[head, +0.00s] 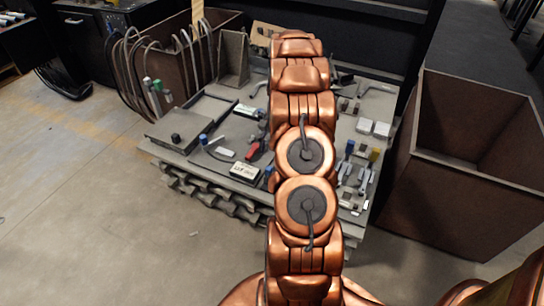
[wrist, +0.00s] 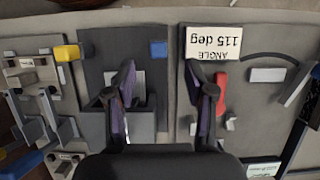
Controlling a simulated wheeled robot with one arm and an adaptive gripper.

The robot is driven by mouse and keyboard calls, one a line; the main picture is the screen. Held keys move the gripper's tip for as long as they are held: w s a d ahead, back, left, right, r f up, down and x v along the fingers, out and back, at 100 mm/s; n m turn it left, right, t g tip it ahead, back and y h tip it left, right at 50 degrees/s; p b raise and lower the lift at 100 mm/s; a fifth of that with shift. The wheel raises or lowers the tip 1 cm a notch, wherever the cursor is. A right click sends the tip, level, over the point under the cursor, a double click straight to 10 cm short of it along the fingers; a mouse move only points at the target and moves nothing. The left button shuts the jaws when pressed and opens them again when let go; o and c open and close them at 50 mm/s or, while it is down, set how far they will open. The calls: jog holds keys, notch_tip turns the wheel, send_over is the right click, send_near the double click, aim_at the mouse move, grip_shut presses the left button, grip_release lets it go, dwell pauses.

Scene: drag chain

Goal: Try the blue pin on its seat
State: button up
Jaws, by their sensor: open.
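In the wrist view, a small blue block-like piece (wrist: 158,48) lies on a dark grey plate (wrist: 102,55), beyond my fingertips. A larger blue piece (wrist: 20,165) shows at the lower left corner, partly cut off. In the head view my arm hides the gripper.
A card reading "ANGLE 115 deg" (wrist: 213,42) lies by the right finger, with a red piece (wrist: 222,85) close by. A yellow block (wrist: 66,53) and grey fixtures are at left. A large brown bin (head: 470,170) stands right of the table; cables hang from another bin (head: 175,70).

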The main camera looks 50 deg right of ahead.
jog(key=shift+d+b+x, duration=0.2)
jog(key=shift+b+x, duration=0.15)
jog(key=shift+x, duration=1.8)
jog(key=shift+d+b+x, duration=0.25)
jog(key=shift+b+x, duration=0.05)
jog(key=shift+x, duration=1.85)
jog(key=shift+f, duration=0.1)
grip_shut()
